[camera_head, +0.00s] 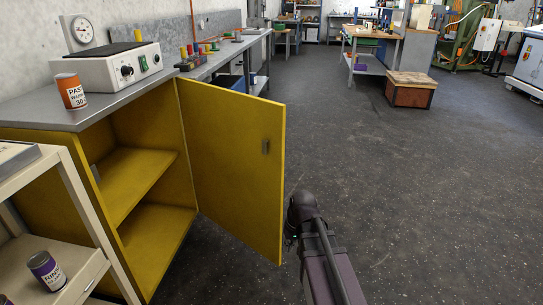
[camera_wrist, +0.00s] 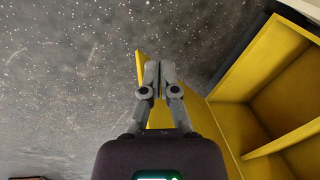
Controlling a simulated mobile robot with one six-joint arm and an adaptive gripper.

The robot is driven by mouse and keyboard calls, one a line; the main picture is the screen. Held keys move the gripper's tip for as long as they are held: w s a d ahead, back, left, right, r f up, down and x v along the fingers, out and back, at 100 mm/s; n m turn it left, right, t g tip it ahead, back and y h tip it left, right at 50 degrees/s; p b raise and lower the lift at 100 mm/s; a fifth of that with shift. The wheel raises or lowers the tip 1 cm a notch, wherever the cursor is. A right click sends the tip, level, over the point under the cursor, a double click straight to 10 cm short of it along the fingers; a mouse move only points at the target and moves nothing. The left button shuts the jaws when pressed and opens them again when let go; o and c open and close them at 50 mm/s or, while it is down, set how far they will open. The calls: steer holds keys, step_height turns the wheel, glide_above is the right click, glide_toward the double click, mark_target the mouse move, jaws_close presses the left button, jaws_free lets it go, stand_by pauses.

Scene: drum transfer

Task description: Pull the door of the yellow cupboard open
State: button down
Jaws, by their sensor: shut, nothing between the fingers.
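The yellow cupboard (camera_head: 165,250) stands at the left in the head view. Inside, a shelf (camera_head: 138,175) and the cupboard floor show bare. My gripper (camera_wrist: 152,68) is shut and empty in the wrist view. The door (camera_wrist: 140,68) shows partly behind its fingers, and I cannot tell whether they touch it. The open cupboard (camera_wrist: 262,65) is at the right there. In the head view my arm is beside the door's free edge, and the fingers are mostly hidden.
A grey worktop (camera_head: 60,112) on the cupboard holds a white hotplate device (camera_head: 112,66) and an orange can (camera_head: 70,91). A cream rack (camera_head: 75,195) with a purple can (camera_head: 46,270) stands at the front left. The floor (camera_head: 400,190) at the right is clear.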

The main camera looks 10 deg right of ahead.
steer(key=s+a+r+h+p, duration=0.1)
steer(key=s+r+h+p, duration=0.1)
steer(key=s, duration=0.3)
steer(key=w+a+r+n+t+h+p, duration=0.2)
steer(key=w+r+n+p, duration=0.6)
steer(key=n, duration=0.5)
steer(key=w+a+r+n+t+h+p, duration=0.3)
steer(key=w+a+r+n+h+p, duration=0.2)
steer(key=w+r+n, duration=0.8)
steer(key=a+p, duration=0.1)
steer(key=p, duration=0.1)
steer(key=shift+w+r+t+p, duration=0.2)
steer(key=shift+t+p, duration=0.1)
steer(key=shift+p, duration=0.05)
steer(key=shift+a, duration=0.15)
steer(key=shift+f, duration=0.1)
